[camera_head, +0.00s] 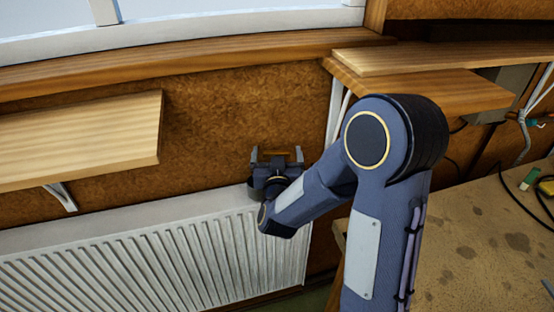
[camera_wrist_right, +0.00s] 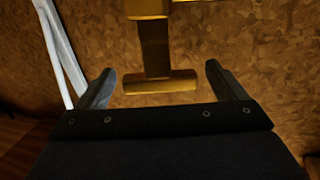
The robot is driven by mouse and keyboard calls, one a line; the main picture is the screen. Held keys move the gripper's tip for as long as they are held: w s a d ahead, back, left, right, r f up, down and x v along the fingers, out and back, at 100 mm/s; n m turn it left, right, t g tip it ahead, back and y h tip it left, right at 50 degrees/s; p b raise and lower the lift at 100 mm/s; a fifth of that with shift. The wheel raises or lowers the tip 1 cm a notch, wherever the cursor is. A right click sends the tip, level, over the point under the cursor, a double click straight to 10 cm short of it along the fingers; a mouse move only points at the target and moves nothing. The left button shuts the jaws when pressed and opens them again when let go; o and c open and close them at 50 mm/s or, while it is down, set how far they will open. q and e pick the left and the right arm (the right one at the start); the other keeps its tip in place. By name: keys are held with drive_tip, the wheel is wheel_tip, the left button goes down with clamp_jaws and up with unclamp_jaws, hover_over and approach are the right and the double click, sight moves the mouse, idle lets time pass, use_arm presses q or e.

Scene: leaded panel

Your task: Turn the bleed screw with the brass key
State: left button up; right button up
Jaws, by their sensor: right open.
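My right gripper (camera_head: 277,152) is open above the radiator's right end, facing the cork wall. In the right wrist view its fingers (camera_wrist_right: 159,70) stand wide on either side of a brass T-shaped piece, which looks like the brass key (camera_wrist_right: 156,50). Its stem runs down to a crossbar (camera_wrist_right: 160,85) between the fingers, with gaps on both sides. Its upper end meets a brass block at the picture's top edge. A small brass bit (camera_head: 281,153) shows between the fingers in the head view. I cannot make out the bleed screw. My left gripper is out of view.
A white ribbed radiator (camera_head: 150,265) stands along the cork wall. A wooden shelf (camera_head: 80,140) juts out at left, and wooden boards (camera_head: 430,90) at upper right. A stained worktop (camera_head: 480,240) with cables lies at right. White pipes (camera_wrist_right: 62,50) run left of the fingers.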

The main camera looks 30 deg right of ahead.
drive_tip(key=shift+w+d, duration=0.1)
drive_tip(key=shift+w, duration=0.05)
drive_tip(key=c, duration=1.2)
